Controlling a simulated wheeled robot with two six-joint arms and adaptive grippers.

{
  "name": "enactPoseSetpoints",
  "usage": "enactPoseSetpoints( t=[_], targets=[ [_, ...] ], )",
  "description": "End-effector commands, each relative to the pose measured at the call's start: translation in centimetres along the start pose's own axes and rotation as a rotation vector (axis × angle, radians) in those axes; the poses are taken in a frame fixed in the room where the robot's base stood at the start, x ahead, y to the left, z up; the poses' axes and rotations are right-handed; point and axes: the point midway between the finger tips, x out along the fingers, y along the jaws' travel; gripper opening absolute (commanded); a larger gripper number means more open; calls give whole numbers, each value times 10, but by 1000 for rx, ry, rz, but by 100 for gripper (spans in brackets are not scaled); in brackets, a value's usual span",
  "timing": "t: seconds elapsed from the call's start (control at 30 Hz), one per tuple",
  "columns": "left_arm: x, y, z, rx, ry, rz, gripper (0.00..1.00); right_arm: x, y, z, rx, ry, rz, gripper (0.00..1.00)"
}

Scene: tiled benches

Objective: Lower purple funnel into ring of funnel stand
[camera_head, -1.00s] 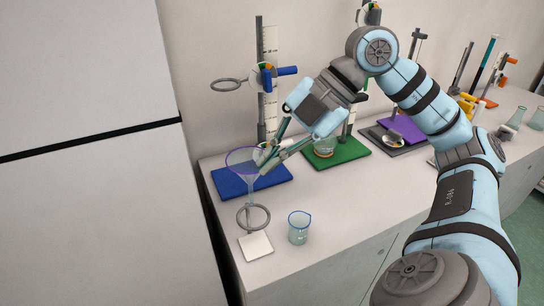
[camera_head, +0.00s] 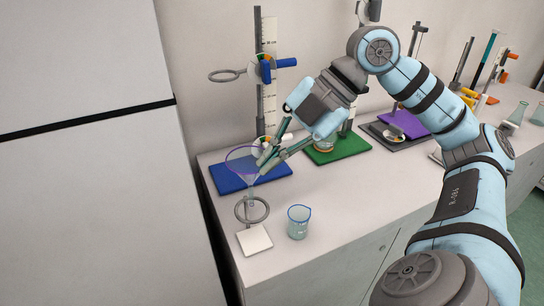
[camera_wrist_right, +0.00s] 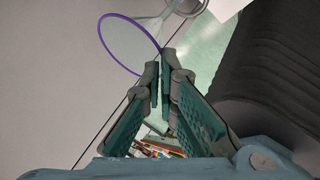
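The clear funnel with a purple rim (camera_head: 243,154) is upright, its cone narrowing to a thin stem just over the grey ring of the funnel stand (camera_head: 267,213). The stem's lower end overlaps the ring in the head view; I cannot tell whether it is inside it. The ring stands above a white square base (camera_head: 254,240). My right gripper (camera_head: 264,163) is shut on the funnel's rim from the right. In the right wrist view the fingertips (camera_wrist_right: 164,66) pinch the edge of the purple rim (camera_wrist_right: 108,50), and part of the ring (camera_wrist_right: 200,8) shows beyond. My left gripper is out of view.
A glass beaker (camera_head: 299,222) stands right of the white base, close by. Behind the funnel is a blue stand base (camera_head: 225,180) with an upright and a higher ring (camera_head: 224,76). A green base (camera_head: 350,152) lies to the right. A tall white cabinet (camera_head: 80,200) borders the left.

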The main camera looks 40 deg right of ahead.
Motion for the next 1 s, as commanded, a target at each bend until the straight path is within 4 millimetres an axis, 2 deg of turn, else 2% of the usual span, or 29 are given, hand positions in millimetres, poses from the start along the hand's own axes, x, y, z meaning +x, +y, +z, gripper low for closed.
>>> enactPoseSetpoints(
  t=[0.53, 1.0],
  targets=[
    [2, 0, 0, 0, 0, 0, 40, 2, -1, 1, 0, 0, -1, 0],
    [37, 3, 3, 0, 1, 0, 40, 30, -19, 15, 0, 1, -1, 0]
  ],
)
